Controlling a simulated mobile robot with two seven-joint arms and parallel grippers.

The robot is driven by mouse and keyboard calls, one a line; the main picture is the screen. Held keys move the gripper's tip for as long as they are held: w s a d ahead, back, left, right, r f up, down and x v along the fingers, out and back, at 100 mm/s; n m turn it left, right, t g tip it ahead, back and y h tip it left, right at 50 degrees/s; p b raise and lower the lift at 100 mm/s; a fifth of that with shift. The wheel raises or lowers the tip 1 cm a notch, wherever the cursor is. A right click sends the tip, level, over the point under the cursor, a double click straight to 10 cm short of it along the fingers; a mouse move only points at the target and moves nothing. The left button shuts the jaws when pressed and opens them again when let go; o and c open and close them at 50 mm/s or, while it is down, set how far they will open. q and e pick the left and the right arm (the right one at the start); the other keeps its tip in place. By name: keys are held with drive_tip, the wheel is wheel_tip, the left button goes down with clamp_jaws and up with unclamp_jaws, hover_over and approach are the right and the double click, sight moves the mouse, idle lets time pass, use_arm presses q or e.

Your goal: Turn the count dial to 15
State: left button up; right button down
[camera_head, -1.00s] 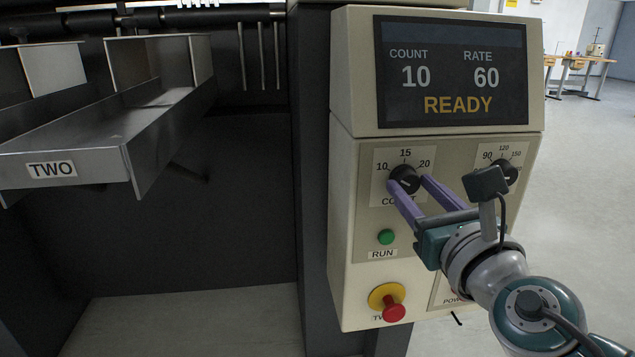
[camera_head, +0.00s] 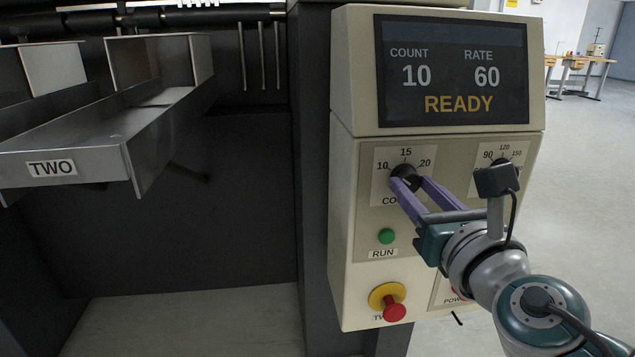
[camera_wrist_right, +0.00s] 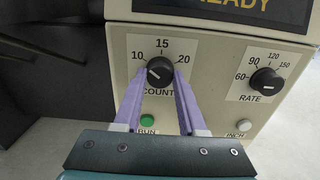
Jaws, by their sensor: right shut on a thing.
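The count dial (camera_head: 405,176) is a black knob on the cream control panel, with marks 10, 15 and 20 around it. It also shows in the right wrist view (camera_wrist_right: 160,72), where its white pointer line aims to the lower left, on the side of the 10 mark. The screen (camera_head: 452,75) above reads COUNT 10, RATE 60, READY. My right gripper (camera_head: 408,182) has its purple fingers on either side of the count dial, shut on it. My left gripper is not in view.
The rate dial (camera_wrist_right: 266,80) sits right of the count dial. A green RUN button (camera_head: 386,236) lies below, and a red stop knob (camera_head: 394,308) on a yellow base lower still. A metal tray (camera_head: 110,140) labelled TWO stands at the left.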

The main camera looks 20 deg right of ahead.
drive_tip(key=m+b, duration=0.1)
drive_tip(key=m, duration=0.4)
drive_tip(key=shift+f, duration=0.1)
drive_tip(key=m+b, duration=0.1)
drive_tip(key=m, duration=0.4)
drive_tip(key=shift+m, duration=0.4)
drive_tip(key=shift+c, duration=2.4)
unclamp_jaws()
drive_tip(key=b+v, duration=0.2)
drive_tip(key=v, duration=0.8)
